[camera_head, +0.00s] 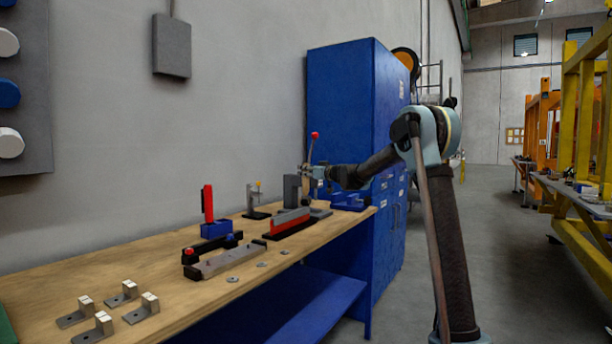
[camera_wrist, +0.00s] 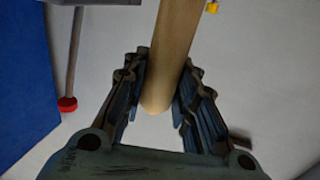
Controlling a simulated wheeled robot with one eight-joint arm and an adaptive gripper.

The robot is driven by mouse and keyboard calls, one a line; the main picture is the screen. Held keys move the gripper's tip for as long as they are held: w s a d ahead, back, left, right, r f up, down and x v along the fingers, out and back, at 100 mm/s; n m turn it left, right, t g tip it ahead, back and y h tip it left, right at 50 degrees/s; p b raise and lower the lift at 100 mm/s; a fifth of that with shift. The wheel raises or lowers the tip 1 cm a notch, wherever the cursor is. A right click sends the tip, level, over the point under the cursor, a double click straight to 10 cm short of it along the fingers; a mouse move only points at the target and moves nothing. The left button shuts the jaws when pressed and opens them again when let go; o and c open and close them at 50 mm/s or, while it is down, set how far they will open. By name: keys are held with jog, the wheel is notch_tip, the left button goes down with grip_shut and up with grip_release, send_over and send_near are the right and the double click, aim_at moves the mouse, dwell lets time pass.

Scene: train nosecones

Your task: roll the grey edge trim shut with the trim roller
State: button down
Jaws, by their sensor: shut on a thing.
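My gripper (camera_head: 316,178) is over the far end of the workbench, beside a lever with a red knob (camera_head: 314,135). In the wrist view my gripper (camera_wrist: 160,92) is shut on a pale wooden handle (camera_wrist: 172,55), which lies between the two fingers. The handle looks like the trim roller's, but its roller end is out of view there. On the bench, a red piece in a black base has a grey strip (camera_head: 292,215) along its top; this looks like the grey edge trim. Whether the trim is open or shut is too small to tell.
A grey bar (camera_head: 225,263), a red-and-blue upright fixture (camera_head: 208,208) and a yellow-knobbed clamp (camera_head: 256,199) stand on the workbench (camera_head: 185,310). Several metal brackets (camera_head: 124,294) are at the near end. A blue cabinet (camera_head: 345,110) stands behind the far end.

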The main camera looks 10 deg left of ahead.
jog(key=shift+r, duration=2.5)
